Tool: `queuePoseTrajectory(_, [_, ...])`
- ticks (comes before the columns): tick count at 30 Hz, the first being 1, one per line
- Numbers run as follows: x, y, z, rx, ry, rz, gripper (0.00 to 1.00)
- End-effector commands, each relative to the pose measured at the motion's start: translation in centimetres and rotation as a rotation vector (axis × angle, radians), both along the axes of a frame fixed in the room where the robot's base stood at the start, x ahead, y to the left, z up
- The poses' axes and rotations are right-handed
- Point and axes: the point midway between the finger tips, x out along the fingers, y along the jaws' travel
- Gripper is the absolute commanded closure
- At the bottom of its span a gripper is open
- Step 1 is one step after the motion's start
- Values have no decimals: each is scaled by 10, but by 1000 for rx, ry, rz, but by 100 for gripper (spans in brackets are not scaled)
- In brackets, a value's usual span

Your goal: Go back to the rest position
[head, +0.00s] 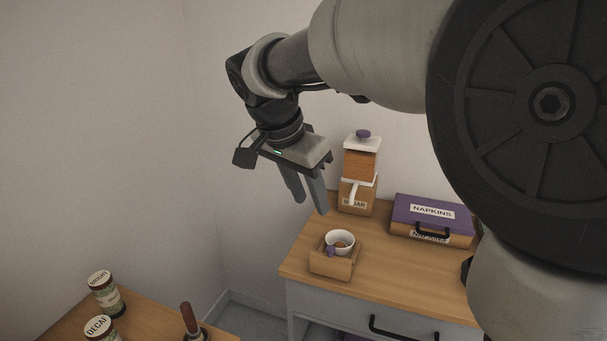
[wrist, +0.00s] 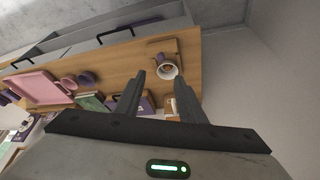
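My gripper (head: 308,198) hangs in the air above the left end of the wooden counter (head: 392,284), fingers pointing down. Its two fingers are apart with nothing between them; the wrist view also shows the gripper (wrist: 164,78) open and empty. A white cup (head: 340,241) with brown contents sits in a small wooden holder (head: 330,266), below and right of the fingertips in the head view. The cup (wrist: 167,70) appears just beyond the fingertips in the wrist view, apart from them.
A sugar dispenser (head: 359,167) and a purple napkins box (head: 432,211) stand at the back of the counter. Decaf (head: 100,328) and another jar (head: 104,293) stand on a second table at lower left. A pink tray (wrist: 39,88) and purple cups lie farther along. Walls stand behind.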

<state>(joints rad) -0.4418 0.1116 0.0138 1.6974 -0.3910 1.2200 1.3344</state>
Motion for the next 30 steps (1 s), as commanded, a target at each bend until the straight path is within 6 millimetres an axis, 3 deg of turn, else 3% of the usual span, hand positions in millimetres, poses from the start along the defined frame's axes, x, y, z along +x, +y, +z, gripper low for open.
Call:
queuePoseTrajectory(5, [-30,-34,10,22,15,105,64])
queuePoseTrajectory(9, [-84,-75,12,46,17,296,64])
queuePoseTrajectory(12, [-117,-93,5,46,0,424,64])
queuePoseTrajectory(18, [-164,-111,-11,20,-45,603,64])
queuePoseTrajectory(25, [-201,-121,-34,-37,-103,754,64])
queuePoseTrajectory(27, [-200,-120,-9,-39,-102,765,64])
queuePoseTrajectory(30, [-200,-120,11,-38,-99,765,64])
